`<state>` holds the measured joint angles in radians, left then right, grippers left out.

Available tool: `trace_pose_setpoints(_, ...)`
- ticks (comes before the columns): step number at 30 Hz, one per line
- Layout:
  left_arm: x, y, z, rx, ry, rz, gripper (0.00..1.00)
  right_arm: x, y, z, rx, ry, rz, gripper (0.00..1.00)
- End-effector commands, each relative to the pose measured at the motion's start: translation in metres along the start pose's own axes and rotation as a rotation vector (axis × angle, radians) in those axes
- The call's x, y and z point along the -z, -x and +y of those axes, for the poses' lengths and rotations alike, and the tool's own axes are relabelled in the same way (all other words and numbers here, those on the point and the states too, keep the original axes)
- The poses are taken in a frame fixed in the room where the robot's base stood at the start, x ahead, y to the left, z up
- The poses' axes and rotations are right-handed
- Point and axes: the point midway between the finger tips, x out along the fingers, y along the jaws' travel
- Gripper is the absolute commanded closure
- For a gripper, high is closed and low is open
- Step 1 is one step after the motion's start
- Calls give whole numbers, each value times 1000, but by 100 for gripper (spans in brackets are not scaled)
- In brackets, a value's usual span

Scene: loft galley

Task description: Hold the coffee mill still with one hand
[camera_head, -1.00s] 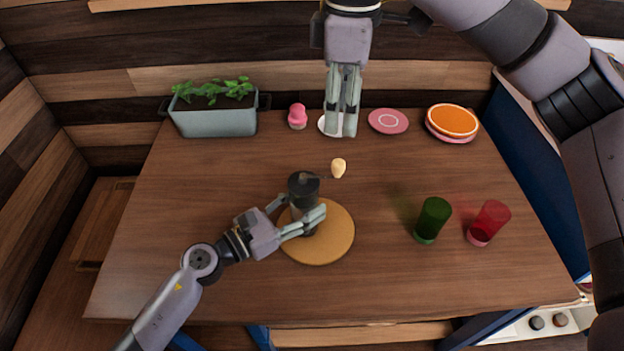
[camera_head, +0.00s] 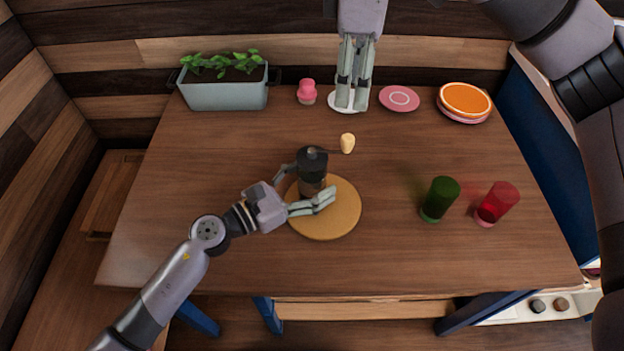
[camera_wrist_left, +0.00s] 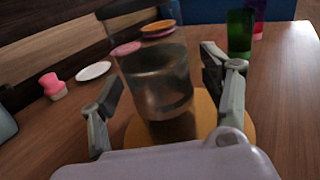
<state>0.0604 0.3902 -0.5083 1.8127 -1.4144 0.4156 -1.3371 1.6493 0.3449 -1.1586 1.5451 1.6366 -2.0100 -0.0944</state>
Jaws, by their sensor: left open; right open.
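The dark coffee mill (camera_head: 312,165) stands upright on a round wooden board (camera_head: 345,222). Its crank reaches right to a pale knob (camera_head: 347,143). My left gripper (camera_head: 305,188) is open at the mill's lower body, with one finger on its near side and the other behind and to the left. In the left wrist view the mill's see-through body (camera_wrist_left: 160,80) stands between the open fingers (camera_wrist_left: 165,100); contact cannot be told. My right gripper (camera_head: 352,106) is open with its fingers close together, pointing down at the table's back, over or in front of a white saucer (camera_head: 336,106).
A planter (camera_head: 225,95), a pink shaker-like object (camera_head: 307,92), a pink plate (camera_head: 399,98) and stacked plates (camera_head: 465,100) line the back. A green glass (camera_head: 439,200) and a red glass (camera_head: 496,204) stand at right. The table's left side is clear.

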Motion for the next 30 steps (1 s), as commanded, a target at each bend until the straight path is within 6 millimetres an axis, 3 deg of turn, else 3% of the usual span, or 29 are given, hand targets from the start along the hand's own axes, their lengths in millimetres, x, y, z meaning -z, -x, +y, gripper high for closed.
trace_pose_setpoints(8,1,12,0,0,1,2,29,0,0,0,0,0,0,57)
trace_pose_setpoints(21,1,99,0,-1,1,3,29,0,0,0,0,0,0,57)
trace_pose_setpoints(30,0,120,0,0,0,0,29,0,0,0,0,0,0,57)
